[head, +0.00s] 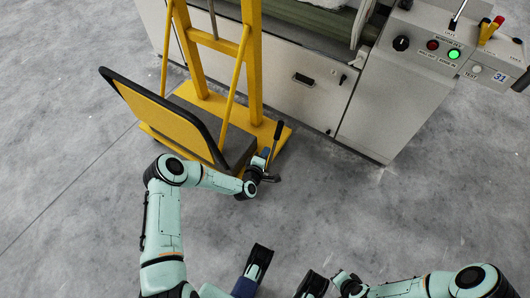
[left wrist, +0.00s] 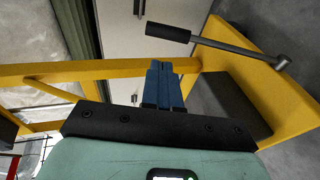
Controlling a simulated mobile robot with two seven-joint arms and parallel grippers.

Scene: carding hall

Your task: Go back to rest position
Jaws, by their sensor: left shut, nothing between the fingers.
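My left gripper (head: 265,155) is low beside the yellow lift truck, close to its lever (head: 277,131). In the left wrist view, the blue fingers of my left gripper (left wrist: 164,84) are together with nothing between them. The lever (left wrist: 168,32), with a black grip and metal rod, lies across the view beyond the fingertips, apart from them in the picture. My right arm (head: 425,287) comes in at the lower right, bent and low; its wrist end shows at the bottom edge, but its finger state cannot be made out.
The yellow lift truck (head: 251,60) has a black-framed panel (head: 165,112) close to my left forearm. Behind it stands a grey machine (head: 390,105) with a control panel (head: 440,48), a green light lit. The grey floor (head: 420,215) to the right is clear.

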